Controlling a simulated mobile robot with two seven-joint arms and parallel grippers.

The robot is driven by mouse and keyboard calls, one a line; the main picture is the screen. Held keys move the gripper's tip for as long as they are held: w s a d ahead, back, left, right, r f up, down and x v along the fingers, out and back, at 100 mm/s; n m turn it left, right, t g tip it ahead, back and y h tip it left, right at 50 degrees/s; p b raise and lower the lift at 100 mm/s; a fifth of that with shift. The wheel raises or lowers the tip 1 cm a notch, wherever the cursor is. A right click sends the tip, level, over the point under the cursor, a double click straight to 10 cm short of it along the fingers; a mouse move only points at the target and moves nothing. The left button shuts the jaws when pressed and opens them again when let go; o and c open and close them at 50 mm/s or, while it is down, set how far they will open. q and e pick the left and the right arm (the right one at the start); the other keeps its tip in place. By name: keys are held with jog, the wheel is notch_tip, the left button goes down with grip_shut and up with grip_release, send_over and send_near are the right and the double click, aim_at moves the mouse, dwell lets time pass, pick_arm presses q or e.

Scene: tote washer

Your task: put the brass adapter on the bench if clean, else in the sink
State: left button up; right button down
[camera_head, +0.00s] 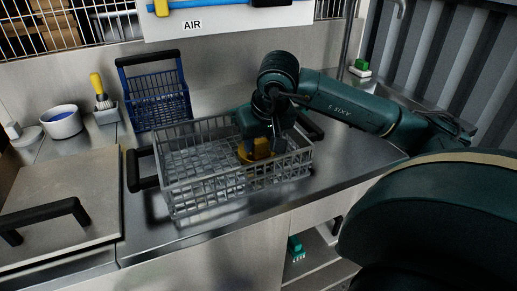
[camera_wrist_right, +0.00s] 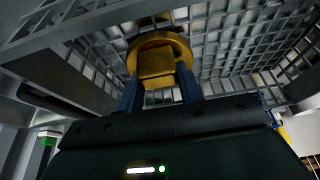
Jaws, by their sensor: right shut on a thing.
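The brass adapter (camera_head: 258,150) is a yellow-gold round piece inside the grey wire basket (camera_head: 235,193), towards its right side. My right gripper (camera_head: 262,143) reaches down into the basket and is shut on the adapter. In the right wrist view the adapter (camera_wrist_right: 158,62) sits between the two blue fingers (camera_wrist_right: 160,92), with a wide round flange and a narrower block. I cannot tell whether it is clean, as its face is shaded. I cannot tell if it touches the basket floor. The bench (camera_head: 215,233) is the steel surface under the basket. My left gripper does not show.
A blue wire basket (camera_head: 156,95) stands behind the grey one. A white bowl (camera_head: 62,122) and a yellow-handled brush (camera_head: 99,90) are at the left, behind a lid with a black handle (camera_head: 45,213). A green-topped item (camera_head: 360,68) stands at the back right. Bare steel lies right of the basket.

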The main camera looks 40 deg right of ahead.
jog(key=shift+r+p, duration=2.35)
jog(key=shift+r, duration=0.85)
